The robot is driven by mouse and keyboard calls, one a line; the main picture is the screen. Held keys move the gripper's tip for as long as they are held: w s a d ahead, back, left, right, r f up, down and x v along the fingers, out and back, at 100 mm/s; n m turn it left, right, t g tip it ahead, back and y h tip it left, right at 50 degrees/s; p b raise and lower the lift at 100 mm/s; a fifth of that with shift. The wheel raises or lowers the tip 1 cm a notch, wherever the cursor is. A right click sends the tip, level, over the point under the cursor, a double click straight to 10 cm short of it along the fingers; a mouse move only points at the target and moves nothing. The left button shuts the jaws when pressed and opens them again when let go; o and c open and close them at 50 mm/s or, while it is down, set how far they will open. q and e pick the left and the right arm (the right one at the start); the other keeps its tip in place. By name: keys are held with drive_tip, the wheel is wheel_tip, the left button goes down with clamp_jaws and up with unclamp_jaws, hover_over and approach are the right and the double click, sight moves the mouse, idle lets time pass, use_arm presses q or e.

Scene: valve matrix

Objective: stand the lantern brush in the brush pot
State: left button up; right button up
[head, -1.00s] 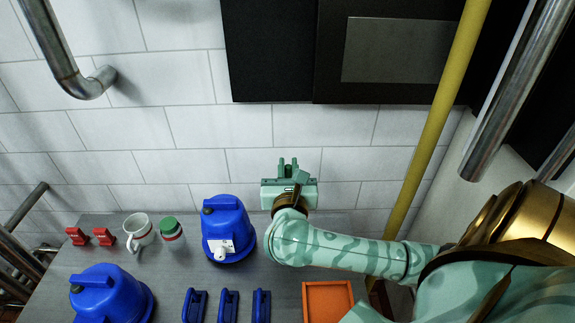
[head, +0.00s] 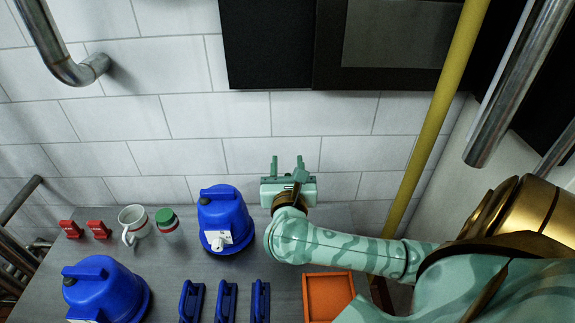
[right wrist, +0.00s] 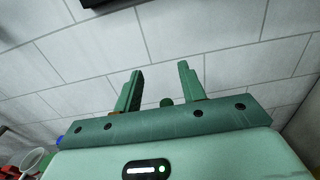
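My right gripper (head: 287,160) is raised in front of the tiled wall, to the right of the blue pots. Its two fingers are apart with nothing held between them, and the right wrist view also shows the open fingers (right wrist: 160,70). I cannot make out the lantern brush. My left gripper is not in view.
Two blue lidded vessels (head: 224,219) (head: 105,291) stand on the grey bench. A green-lidded jar (head: 168,223) is beside the mug, with two red clips (head: 84,229) to its left. Several blue handled items (head: 227,301) and an orange tray (head: 328,297) lie in front. A yellow pipe (head: 435,120) rises at right.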

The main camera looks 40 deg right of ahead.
drive_tip(key=shift+s+a, duration=0.1)
drive_tip(key=v, duration=1.6)
drive_tip(key=shift+b, duration=0.4)
drive_tip(key=shift+a+f, duration=0.1)
